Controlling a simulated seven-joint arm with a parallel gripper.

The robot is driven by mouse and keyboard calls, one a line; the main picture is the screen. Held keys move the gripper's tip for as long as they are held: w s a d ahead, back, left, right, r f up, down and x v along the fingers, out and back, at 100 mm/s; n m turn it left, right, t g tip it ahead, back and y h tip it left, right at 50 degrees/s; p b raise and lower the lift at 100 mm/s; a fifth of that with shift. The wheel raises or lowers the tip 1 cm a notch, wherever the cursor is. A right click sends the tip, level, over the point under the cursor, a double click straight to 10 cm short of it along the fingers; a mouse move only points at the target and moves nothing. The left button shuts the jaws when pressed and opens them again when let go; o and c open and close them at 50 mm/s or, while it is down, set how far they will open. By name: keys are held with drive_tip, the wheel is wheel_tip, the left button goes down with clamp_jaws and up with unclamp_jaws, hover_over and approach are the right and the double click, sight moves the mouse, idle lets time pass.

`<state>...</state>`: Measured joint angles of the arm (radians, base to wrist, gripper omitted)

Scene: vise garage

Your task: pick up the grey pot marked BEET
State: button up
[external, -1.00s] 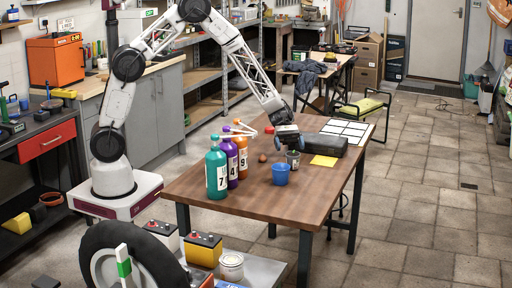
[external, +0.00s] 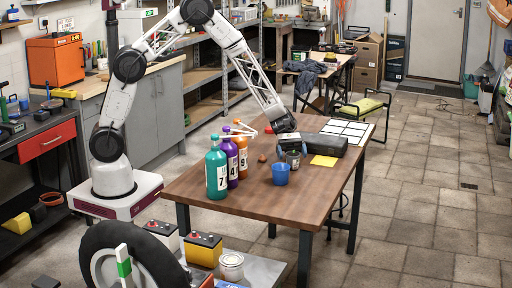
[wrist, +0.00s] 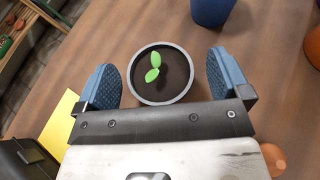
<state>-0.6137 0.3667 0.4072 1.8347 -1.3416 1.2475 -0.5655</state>
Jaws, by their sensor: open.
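The small grey pot (wrist: 178,71) holds dark soil and a green seedling; I see it from above in the wrist view. No BEET mark is readable. My gripper (wrist: 163,73) is open, with one blue finger on each side of the pot and a visible gap to each. In the external view the pot (external: 293,160) stands on the wooden table, partly hidden behind my gripper (external: 291,148).
A yellow sheet (external: 324,161) and a dark case (external: 325,144) are at the right. Numbered bottles (external: 217,173) stand farther left. The table's front is clear.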

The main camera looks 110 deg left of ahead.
sight(293, 154)
drive_tip(key=shift+w+d+f, duration=0.15)
drive_tip(key=shift+w+d, duration=0.1)
drive_tip(key=shift+d, duration=0.1)
idle(0.3)
drive_tip(key=c, duration=1.1)
drive_tip(key=shift+o, duration=0.2)
drive_tip(key=shift+r, duration=5)
